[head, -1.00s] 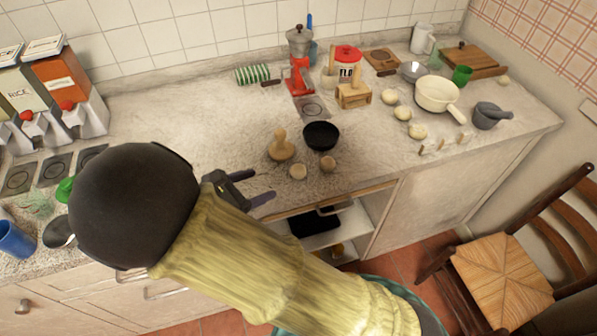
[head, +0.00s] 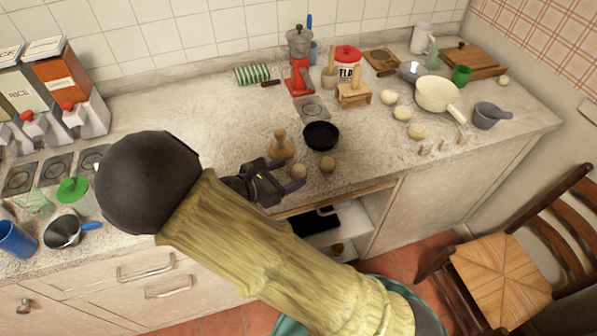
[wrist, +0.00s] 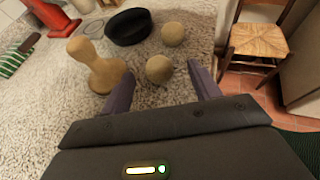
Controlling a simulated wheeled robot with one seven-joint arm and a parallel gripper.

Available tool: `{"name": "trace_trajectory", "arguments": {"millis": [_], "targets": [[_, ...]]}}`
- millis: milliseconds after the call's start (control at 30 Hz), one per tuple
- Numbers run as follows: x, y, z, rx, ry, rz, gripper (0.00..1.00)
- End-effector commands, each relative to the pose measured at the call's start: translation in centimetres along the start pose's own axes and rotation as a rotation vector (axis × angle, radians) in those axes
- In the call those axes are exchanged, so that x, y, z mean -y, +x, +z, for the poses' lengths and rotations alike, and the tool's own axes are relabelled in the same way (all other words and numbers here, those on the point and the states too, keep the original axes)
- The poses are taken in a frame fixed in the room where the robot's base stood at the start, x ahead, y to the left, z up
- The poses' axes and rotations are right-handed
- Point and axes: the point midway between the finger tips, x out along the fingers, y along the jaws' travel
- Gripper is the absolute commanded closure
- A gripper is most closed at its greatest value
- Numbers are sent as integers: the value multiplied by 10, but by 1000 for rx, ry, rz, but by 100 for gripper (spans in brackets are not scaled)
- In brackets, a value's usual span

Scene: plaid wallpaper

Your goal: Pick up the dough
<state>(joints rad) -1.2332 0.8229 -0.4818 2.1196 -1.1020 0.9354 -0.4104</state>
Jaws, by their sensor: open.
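Two tan balls that look like dough lie near the counter's front edge. The nearer ball (head: 297,171) sits just ahead of my gripper (head: 284,181); the other ball (head: 327,163) is to its right. In the wrist view the nearer ball (wrist: 159,69) shows between and slightly beyond the fingertips of my gripper (wrist: 160,82), and the other ball (wrist: 173,34) lies farther off. My gripper is open, with nothing held. Several paler dough-like balls (head: 402,113) lie farther right by the white pan.
A wooden bottle-shaped piece (head: 281,145) stands close left of the nearer ball. A black bowl (head: 321,136) sits behind the balls. A white pan (head: 437,94) and grey mortar (head: 487,115) are at right. A chair (head: 505,270) stands on the floor.

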Motion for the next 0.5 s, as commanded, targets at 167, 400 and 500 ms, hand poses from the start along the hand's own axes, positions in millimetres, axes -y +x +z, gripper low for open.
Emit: {"name": "trace_trajectory", "arguments": {"millis": [167, 400, 500], "targets": [[-3, 25, 3, 3, -1, -5, 38], [-3, 47, 2, 0, 0, -1, 38], [-3, 47, 1, 0, 1, -1, 38]]}}
